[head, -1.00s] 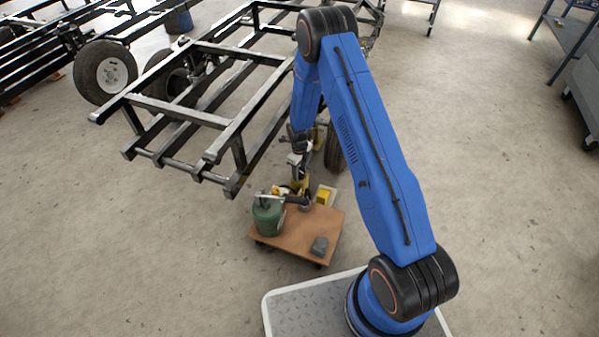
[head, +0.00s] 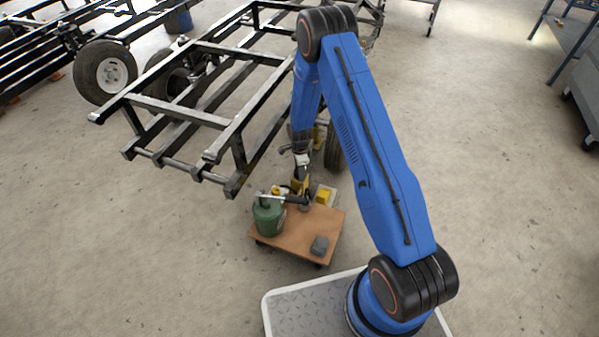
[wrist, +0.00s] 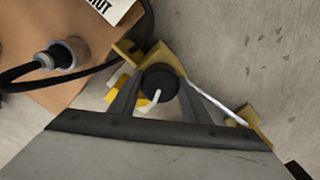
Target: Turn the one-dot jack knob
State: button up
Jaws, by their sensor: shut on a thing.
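A black round knob (wrist: 166,80) sits on a yellow jack (wrist: 178,62) in the wrist view. A pale curved piece shows in front of the knob. My gripper (wrist: 160,88) is shut on the knob, one dark finger on each side of it. I cannot make out a dot mark on the knob. In the head view my gripper (head: 301,162) points down at the yellow jack (head: 300,185), beside the far edge of a low wooden dolly; the knob itself is hidden there.
A black hose (wrist: 100,71) with a grey connector (wrist: 66,53) lies close by. A black trailer frame (head: 180,115) stands behind left. Open concrete floor lies right.

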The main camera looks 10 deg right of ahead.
jog(key=n, duration=1.3)
jog(key=shift+n, duration=0.4)
jog(key=n, duration=1.3)
jog(key=shift+d+n, duration=0.1)
jog(key=shift+n, duration=0.3)
jog(key=o, duration=1)
jog(key=shift+o, duration=0.2)
jog(key=shift+r, duration=0.1)
